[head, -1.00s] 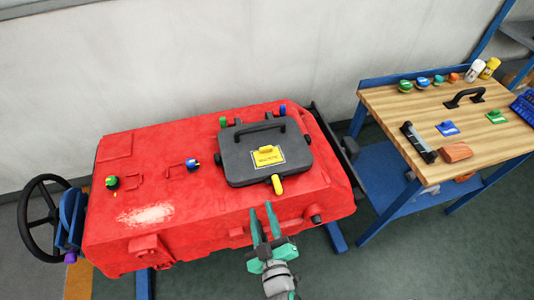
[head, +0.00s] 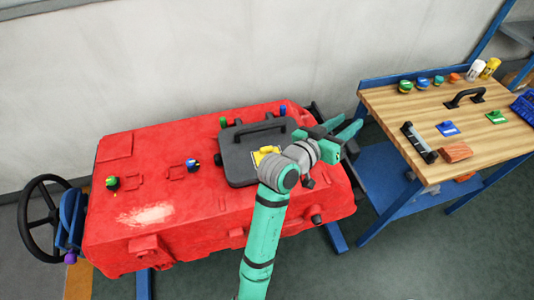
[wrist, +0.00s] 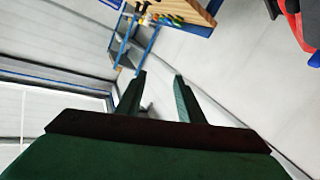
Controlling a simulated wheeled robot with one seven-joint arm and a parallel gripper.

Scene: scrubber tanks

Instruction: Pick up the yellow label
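The yellow label (head: 258,157) lies on the dark grey lid (head: 235,165) on top of the red tank. My arm crosses in front of the lid and hides part of the label and the yellow latch at the lid's front edge. My gripper (head: 352,119) is up and right of the label, near the tank's right end, pointing right and away from the label. Its two fingers are apart with nothing between them, as the wrist view (wrist: 159,76) also shows. The label is not seen in the wrist view.
The red tank (head: 150,215) carries green and blue knobs. A black handwheel (head: 45,220) is at its left end. The wooden workbench (head: 400,105) at right holds several jars, a black handle, a blue label (head: 448,129), a green label (head: 496,117) and an orange-brown block (head: 455,152).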

